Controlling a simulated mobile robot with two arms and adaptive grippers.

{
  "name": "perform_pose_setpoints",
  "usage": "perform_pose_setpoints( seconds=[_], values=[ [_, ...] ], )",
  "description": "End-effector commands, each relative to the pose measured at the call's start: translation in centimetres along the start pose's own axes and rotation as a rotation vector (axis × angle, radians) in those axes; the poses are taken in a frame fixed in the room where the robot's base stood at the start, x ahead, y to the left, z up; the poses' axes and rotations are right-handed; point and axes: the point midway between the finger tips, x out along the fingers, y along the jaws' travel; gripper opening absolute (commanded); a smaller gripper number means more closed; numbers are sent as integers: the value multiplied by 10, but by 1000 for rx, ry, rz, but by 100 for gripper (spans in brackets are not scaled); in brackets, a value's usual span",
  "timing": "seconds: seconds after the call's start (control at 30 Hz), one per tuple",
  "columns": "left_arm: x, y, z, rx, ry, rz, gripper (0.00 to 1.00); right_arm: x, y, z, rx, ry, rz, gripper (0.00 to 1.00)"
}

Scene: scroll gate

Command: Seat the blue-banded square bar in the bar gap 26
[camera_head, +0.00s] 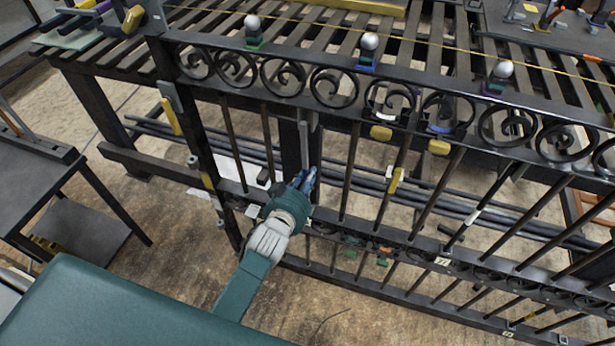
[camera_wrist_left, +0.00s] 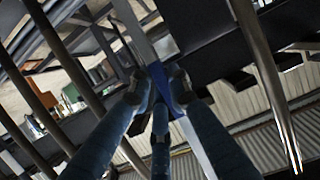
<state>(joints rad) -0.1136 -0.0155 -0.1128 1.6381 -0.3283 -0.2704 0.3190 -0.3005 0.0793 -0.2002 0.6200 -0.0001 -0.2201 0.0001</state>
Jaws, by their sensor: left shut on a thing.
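My left gripper (camera_head: 305,180) reaches the lower part of the black scroll gate (camera_head: 330,118) in the head view. It is shut on the blue-banded square bar (camera_head: 303,132), a grey bar standing roughly upright between two dark gate bars. Its top end is close to the gate's upper rail; I cannot tell whether it touches. In the left wrist view the fingers (camera_wrist_left: 163,88) close around the bar's blue band (camera_wrist_left: 180,88), and grey bar shows beyond them. The bar's lower end is hidden in the head view. No number 26 is readable. My right gripper is not in view.
Round dark bars (camera_head: 353,170) stand on both sides. Yellow tags (camera_head: 381,133) hang below the upper rail. Several white-knobbed pieces (camera_head: 252,25) stand along the top. A slatted table (camera_head: 330,25) is behind, a dark side table (camera_head: 35,175) at left.

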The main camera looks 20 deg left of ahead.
Motion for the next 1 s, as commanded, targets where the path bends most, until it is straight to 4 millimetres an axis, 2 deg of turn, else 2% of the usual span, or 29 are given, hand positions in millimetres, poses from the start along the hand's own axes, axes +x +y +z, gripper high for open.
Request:
perform_pose_setpoints(
  seconds=[0.67,1.0],
  values=[
    [4,0,7,0,6,0,0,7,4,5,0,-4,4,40],
    [3,0,9,2,1,-1,0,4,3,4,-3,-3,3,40]
  ],
)
